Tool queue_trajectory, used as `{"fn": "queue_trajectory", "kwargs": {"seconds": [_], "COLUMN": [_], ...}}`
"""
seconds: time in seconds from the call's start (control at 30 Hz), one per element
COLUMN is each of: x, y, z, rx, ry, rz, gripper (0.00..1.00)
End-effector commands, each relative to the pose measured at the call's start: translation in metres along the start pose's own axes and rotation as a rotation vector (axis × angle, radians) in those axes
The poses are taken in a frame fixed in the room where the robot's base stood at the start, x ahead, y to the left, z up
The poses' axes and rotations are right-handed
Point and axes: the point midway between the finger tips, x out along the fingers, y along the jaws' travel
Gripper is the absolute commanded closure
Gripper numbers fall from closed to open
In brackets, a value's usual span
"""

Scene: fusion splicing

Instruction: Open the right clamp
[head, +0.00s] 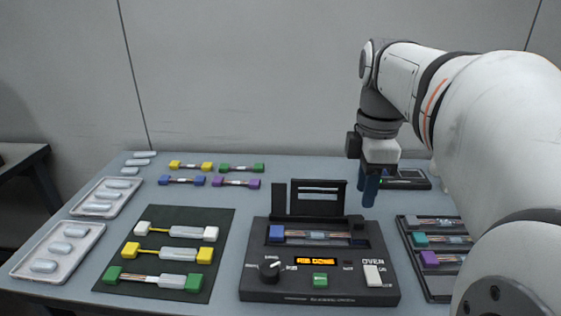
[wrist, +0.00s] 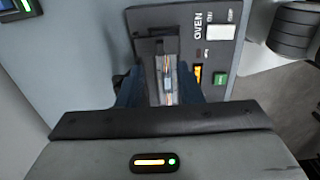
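The splicer (head: 320,285) stands at the front of the table with its windowed lid (head: 318,197) upright. A fibre holder with a blue end block (head: 277,232) lies along its channel; it also shows in the wrist view (wrist: 168,80). A narrow dark flap (head: 279,199) stands upright at the left end. The right clamp (head: 357,223) looks like a low dark block over the channel's right end, apparently closed; it covers what is under it. My gripper (head: 370,190) is above and behind that end. Its blue fingers are apart and appear empty in the wrist view (wrist: 160,95).
A dark mat (head: 170,214) with several fibre holders lies left of the splicer. A tray (head: 408,268) with coloured holders is close on the right. Two pale trays (head: 32,266) are far left. A small device with a screen (head: 408,181) sits behind my gripper.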

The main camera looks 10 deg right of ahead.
Motion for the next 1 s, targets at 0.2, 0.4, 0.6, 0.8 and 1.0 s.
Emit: {"fn": "queue_trajectory", "kwargs": {"seconds": [0.2,0.4,0.6,0.8,1.0], "x": [0.037,0.064,0.072,0.071,0.071], "y": [-0.001,-0.001,0.000,0.000,0.000], "z": [0.000,0.000,0.000,0.001,0.001], "rx": [0.001,0.002,0.002,0.003,0.003], "ry": [0.000,0.000,0.000,0.000,0.000], "rz": [-0.002,-0.002,0.000,0.000,0.000], "gripper": [0.67,0.67,0.67,0.67,0.83]}}
